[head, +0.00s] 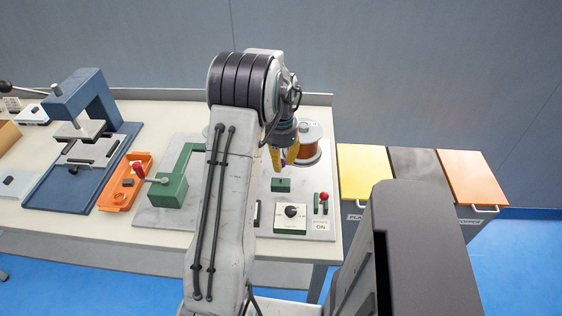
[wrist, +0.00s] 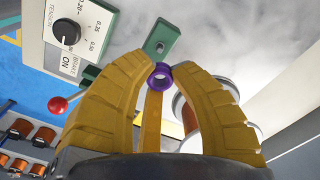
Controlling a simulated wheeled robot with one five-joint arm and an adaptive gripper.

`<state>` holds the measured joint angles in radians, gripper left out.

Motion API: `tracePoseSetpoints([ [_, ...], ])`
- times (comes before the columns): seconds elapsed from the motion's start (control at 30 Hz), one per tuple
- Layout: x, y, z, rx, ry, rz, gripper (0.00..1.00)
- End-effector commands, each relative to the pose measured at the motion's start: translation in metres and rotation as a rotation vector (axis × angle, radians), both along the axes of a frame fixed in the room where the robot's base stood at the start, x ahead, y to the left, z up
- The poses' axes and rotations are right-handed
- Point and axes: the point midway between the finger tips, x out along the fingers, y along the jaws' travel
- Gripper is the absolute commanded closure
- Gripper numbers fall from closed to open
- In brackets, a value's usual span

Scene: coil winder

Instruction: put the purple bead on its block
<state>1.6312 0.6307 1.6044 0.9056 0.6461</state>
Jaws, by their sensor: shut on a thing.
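My gripper (wrist: 160,85) has yellow ribbed fingers and is shut on the purple bead (wrist: 160,76), a small ring held at the fingertips in the wrist view. A green block (wrist: 162,38) with a dark hole lies just beyond the bead in that view. In the head view the green block (head: 281,185) sits on the grey plate, and my gripper (head: 284,162) is above and behind it. The bead is only a small purple patch (head: 283,163) there, mostly hidden by the fingers. The exact gap between bead and block cannot be told.
A copper wire spool (head: 309,145) stands close behind my gripper. A control box with a black knob (head: 291,211) and a red-knobbed lever (head: 323,197) stand in front of the block. A green bracket (head: 180,180) with a crank is on the left.

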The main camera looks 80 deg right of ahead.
Motion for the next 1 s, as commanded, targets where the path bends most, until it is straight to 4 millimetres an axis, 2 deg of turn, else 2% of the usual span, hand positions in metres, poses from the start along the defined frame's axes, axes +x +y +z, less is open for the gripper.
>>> tracePoseSetpoints([
  [0.27, 0.000, 0.000, -0.013, 0.001, 0.000, -0.008, 0.87],
  [0.7, 0.000, 0.000, -0.045, 0.001, 0.000, -0.007, 0.87],
  [1.0, 0.000, 0.000, -0.050, 0.001, -0.001, -0.007, 0.87],
])
